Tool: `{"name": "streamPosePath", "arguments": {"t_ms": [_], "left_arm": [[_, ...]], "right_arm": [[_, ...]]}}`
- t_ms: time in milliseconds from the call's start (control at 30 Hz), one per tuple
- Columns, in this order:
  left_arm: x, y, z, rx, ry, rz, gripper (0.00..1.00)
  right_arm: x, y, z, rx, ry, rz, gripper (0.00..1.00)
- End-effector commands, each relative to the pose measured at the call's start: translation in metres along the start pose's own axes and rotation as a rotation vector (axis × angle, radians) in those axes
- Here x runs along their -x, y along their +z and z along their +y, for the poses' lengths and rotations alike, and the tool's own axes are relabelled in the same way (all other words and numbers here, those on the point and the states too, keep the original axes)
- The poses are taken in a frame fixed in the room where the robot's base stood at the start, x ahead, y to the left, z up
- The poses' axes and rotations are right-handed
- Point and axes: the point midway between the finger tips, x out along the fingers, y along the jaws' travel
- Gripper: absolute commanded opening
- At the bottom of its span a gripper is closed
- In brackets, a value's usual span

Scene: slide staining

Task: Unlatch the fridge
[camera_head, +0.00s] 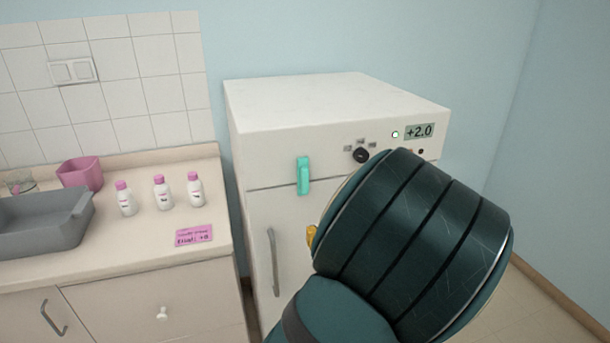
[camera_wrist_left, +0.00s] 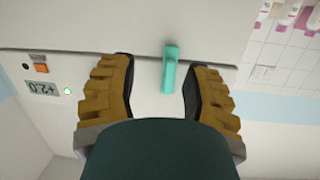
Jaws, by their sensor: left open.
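The white fridge (camera_head: 335,105) stands against the wall. Its teal latch (camera_head: 303,175) sits upright across the seam between the top panel and the door (camera_head: 290,225). My left gripper (camera_wrist_left: 166,65) is open in the left wrist view, its yellow-and-black fingers on either side of the latch (camera_wrist_left: 170,72). A gap shows between the latch and each finger; the depth between them is hard to judge. In the head view my dark green wrist hides most of this gripper, and only a bit of yellow shows. My right gripper is in neither view.
The fridge has a vertical door handle (camera_head: 273,262), a black knob (camera_head: 361,156) and a display (camera_head: 419,132) reading +2.0. On the counter at left are several pink-capped bottles (camera_head: 162,194), a pink container (camera_head: 82,174), a grey tray (camera_head: 50,230) and a pink card (camera_head: 194,235).

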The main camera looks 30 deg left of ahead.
Motion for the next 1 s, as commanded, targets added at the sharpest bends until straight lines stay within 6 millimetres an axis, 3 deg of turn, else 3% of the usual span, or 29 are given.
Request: {"name": "streamPosePath", "arguments": {"t_ms": [33,100,200,333,467,1000], "left_arm": [[0.005,-0.024,-0.003,0.032,-0.024,0.052,0.48],[0.009,-0.045,-0.009,0.065,-0.058,0.102,0.48],[0.013,-0.063,-0.015,0.093,-0.09,0.144,0.48],[0.009,-0.07,-0.018,0.107,-0.104,0.16,0.48],[-0.009,-0.071,-0.021,0.107,-0.107,0.159,0.48],[-0.104,-0.086,-0.031,0.104,-0.103,0.159,0.48]], "right_arm": [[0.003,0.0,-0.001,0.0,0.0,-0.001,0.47],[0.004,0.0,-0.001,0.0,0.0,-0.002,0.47],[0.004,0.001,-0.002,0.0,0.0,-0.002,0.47],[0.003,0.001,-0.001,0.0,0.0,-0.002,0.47],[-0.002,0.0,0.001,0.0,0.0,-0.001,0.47],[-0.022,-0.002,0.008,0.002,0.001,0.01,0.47]]}}
